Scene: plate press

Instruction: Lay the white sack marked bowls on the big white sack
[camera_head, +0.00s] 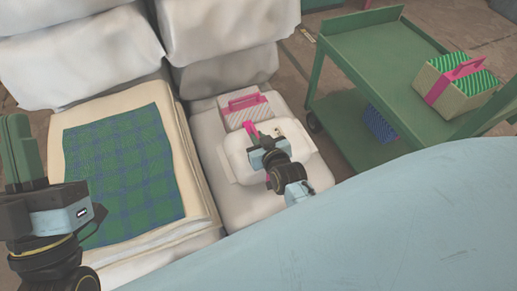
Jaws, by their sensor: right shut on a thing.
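A smaller white sack (238,160) with a pink handle (250,132) is over the top of the big white sack (250,205), near the middle of the view. I cannot read any marking on it, and I cannot tell whether it rests on the big sack or hangs just above it. My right gripper (257,142) is shut on the smaller sack by its pink handle; the gripper and wrist hide part of the sack. My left gripper (20,150) is at the far left edge, away from the sacks; its jaw gap is not clear.
A striped parcel with a pink handle (242,112) lies just behind the smaller sack. A plaid green and blue cloth (125,165) lies on a cream stack at left. Large white sacks (80,50) rise behind. A green cart (375,65) at right carries a box (455,85).

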